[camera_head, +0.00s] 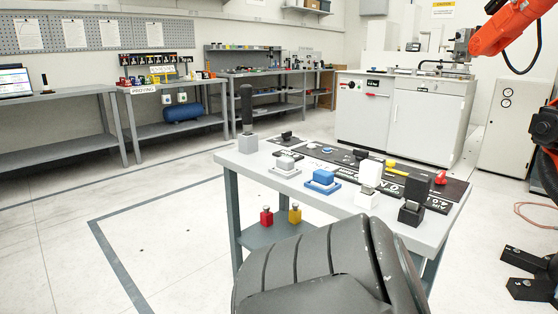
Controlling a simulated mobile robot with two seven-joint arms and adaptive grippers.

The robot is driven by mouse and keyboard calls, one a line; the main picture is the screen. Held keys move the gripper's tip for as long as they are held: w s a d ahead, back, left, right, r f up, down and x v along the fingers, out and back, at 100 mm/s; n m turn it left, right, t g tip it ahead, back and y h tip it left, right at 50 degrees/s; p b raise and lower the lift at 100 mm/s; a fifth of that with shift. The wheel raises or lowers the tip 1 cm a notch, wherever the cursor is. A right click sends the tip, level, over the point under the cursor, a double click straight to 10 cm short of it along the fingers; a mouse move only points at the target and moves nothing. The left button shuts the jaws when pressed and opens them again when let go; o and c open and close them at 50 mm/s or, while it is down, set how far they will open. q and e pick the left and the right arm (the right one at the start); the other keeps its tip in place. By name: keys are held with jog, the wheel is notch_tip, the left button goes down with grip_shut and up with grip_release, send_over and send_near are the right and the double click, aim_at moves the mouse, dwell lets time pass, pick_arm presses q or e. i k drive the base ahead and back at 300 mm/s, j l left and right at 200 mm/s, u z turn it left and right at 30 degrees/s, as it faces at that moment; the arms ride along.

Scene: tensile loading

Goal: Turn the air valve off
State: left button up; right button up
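I cannot pick out the air valve with certainty. A white cabinet (510,122) at the right has two small round gauges on its front. A small red knob-like part (441,178) stands at the right end of the grey table. A red handle-like part (376,95) shows on the front of the white machine (405,115); which of these, if any, belongs to the valve is not clear. Neither of my grippers is in view. A dark grey ribbed part, which looks like mine, fills the bottom middle and hides part of the table's front.
The grey table (232,157) holds several small blocks and fixtures, including a blue one (323,180) and a tall black handle (247,108). An orange robot arm (505,28) reaches in at upper right. Benches line the back left. The floor at left is clear.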

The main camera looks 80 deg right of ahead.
aim_at(441, 179)
jog(key=z, duration=3.8)
jog(key=j+z, duration=0.25)
jog(key=z, duration=0.2)
jog(key=j+z, duration=0.2)
jog(key=z, duration=0.2)
jog(key=k+j+z, duration=0.15)
jog(key=z, duration=0.3)
jog(key=k+j+z, duration=0.3)
jog(key=j, duration=0.2)
jog(key=k+j+z, duration=0.3)
jog(key=k+j, duration=0.05)
jog(key=j, duration=0.1)
